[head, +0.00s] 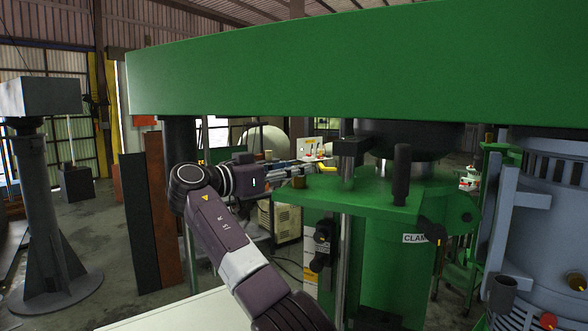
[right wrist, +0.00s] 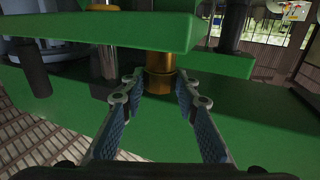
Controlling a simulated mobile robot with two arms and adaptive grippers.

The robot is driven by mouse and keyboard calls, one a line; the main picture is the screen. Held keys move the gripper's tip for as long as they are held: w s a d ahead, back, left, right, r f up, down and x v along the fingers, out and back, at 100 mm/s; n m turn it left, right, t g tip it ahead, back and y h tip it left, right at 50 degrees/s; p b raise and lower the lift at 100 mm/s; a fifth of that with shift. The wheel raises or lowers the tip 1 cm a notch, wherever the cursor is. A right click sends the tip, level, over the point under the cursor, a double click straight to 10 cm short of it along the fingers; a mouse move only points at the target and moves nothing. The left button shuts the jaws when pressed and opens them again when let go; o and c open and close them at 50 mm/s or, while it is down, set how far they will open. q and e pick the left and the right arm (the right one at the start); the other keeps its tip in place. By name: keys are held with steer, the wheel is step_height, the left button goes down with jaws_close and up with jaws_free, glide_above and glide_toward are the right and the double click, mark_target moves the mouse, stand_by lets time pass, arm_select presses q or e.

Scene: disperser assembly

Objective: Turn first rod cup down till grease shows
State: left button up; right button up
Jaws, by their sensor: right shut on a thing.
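The brass rod cup (right wrist: 160,82) sits around a rod between green plates in the right wrist view. In the head view a small brownish part of it (head: 298,183) shows at the left edge of the green machine's flange. My right gripper (right wrist: 161,88) has its two fingers on either side of the cup and is shut on it; it also shows in the head view (head: 300,172), reaching in from the left. The cup looks upright. I cannot make out any grease on it. My left gripper is not in view.
A big green beam (head: 350,70) hangs above my right arm. The green flange (head: 365,190) with dark posts and a clamp lies just right of the gripper. A grey-blue motor (head: 550,220) stands at far right. The floor at left is partly free, with a grey pedestal (head: 45,200).

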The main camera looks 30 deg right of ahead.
steer(key=o, duration=1.1)
steer(key=shift+f, duration=0.15)
steer(key=shift+o, duration=0.2)
steer(key=s+a, duration=0.1)
steer(key=a, duration=1.1)
steer(key=shift+s, duration=0.35)
steer(key=shift+d, duration=0.1)
